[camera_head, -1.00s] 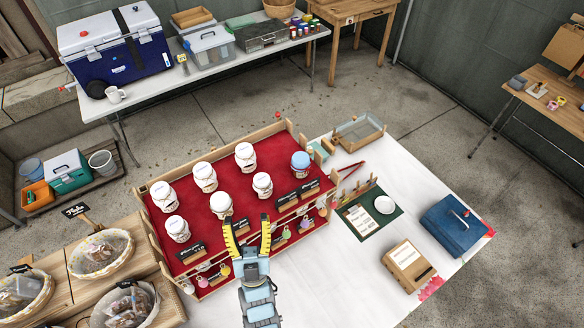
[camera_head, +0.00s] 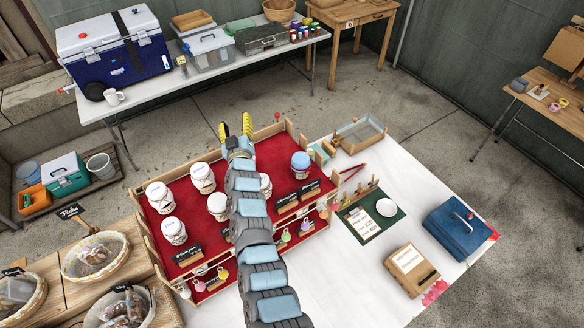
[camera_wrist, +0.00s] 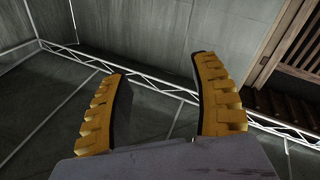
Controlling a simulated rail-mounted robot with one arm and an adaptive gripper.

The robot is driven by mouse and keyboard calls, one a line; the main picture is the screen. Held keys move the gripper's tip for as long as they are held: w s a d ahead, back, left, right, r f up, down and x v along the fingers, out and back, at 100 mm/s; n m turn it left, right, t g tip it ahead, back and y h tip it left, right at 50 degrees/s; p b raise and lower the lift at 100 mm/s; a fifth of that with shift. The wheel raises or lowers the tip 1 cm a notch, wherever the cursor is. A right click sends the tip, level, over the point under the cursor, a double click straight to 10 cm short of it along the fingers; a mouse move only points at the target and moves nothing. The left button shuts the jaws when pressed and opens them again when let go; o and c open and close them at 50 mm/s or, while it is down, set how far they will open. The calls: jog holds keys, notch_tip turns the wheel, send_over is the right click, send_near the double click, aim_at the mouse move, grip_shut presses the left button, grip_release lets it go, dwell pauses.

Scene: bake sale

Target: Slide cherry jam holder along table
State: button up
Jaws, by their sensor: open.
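A wooden display holder (camera_head: 193,262) with a red cloth stands on the white-covered table. It carries several white-lidded jars (camera_head: 160,196) and one blue-lidded jar (camera_head: 300,162). Small black label signs (camera_head: 188,254) stand by the jars; I cannot read which one says cherry. My gripper (camera_head: 235,125) is open and empty, over the holder's back edge. My arm crosses the holder and hides some of its middle, including a back jar.
Baskets (camera_head: 98,252) of packets stand left of the holder. A back table (camera_head: 140,101) holds a cooler (camera_head: 117,50). Floor lies clear between the tables.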

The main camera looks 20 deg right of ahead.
jog(key=w+a+r+n+g+y+b, duration=0.1)
jog(key=w+n+g+y, duration=0.25)
jog(key=w+n, duration=0.2)
jog(key=n+g+b, duration=0.4)
jog(key=n+g, duration=0.8)
jog(key=g, duration=0.3)
send_over(292, 200)
notch_tip(292, 200, down, 3)
jog(key=shift+d+y, duration=0.1)
jog(key=shift+y, duration=0.25)
jog(key=shift+w+f, duration=0.1)
notch_tip(292, 200, down, 12)
jog(key=shift+f+p, duration=0.25)
jog(key=shift+p, duration=0.6)
jog(key=shift+f, duration=2.4)
